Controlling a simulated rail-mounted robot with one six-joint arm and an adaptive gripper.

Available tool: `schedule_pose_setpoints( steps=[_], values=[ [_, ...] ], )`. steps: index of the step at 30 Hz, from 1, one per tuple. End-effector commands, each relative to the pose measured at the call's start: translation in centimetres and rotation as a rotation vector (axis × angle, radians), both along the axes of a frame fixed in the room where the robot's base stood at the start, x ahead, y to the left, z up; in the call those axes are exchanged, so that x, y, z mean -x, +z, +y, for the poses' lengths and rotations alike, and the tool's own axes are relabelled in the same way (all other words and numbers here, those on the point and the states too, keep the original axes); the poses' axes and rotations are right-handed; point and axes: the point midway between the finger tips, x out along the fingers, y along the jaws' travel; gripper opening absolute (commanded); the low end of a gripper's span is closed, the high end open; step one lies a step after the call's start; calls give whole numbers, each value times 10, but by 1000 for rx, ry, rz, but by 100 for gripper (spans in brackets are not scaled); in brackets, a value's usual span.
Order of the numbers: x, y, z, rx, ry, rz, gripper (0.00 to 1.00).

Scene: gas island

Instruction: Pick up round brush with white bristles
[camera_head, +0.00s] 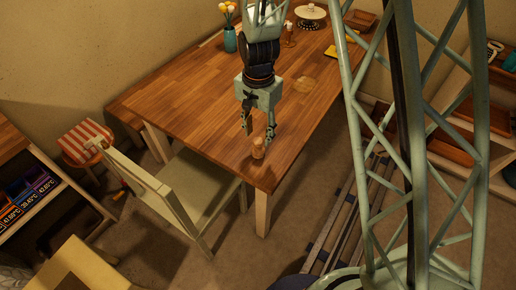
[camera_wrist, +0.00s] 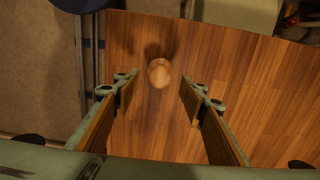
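The round brush (camera_head: 258,147) stands near the front corner of the wooden table (camera_head: 180,105). It looks like a small tan, round-topped piece; white bristles do not show clearly. In the wrist view the brush (camera_wrist: 159,73) shows from above as a round wooden shape, ahead of and between my fingers. My gripper (camera_head: 258,133) is over the table corner, pointing down, with its fingers apart on either side of the brush. In the wrist view my gripper (camera_wrist: 157,84) is wide open and empty. I cannot tell how far the fingertips are above the tabletop.
A green chair (camera_head: 185,190) stands against the table's near side. A blue vase with flowers (camera_head: 230,38), a cake stand (camera_head: 311,16) and a yellow item (camera_head: 338,50) are toward the table's far end. The tabletop around the brush is clear.

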Motion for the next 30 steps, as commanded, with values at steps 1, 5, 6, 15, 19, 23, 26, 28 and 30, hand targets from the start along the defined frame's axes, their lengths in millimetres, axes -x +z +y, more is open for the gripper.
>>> schedule_pose_setpoints(
  steps=[1,5,6,15,19,23,26,28,30],
  values=[
    [0,0,0,0,0,0,39],
    [0,-4,0,1,0,1,39],
    [0,-7,0,1,0,1,39],
    [-1,-34,-1,0,0,1,39],
    [-1,-45,-1,0,0,1,39],
    [-1,-51,0,0,0,0,39],
    [-1,-52,0,0,0,0,39],
    [-1,-52,0,0,0,0,39],
    [-1,-52,0,0,0,0,39]
  ],
)
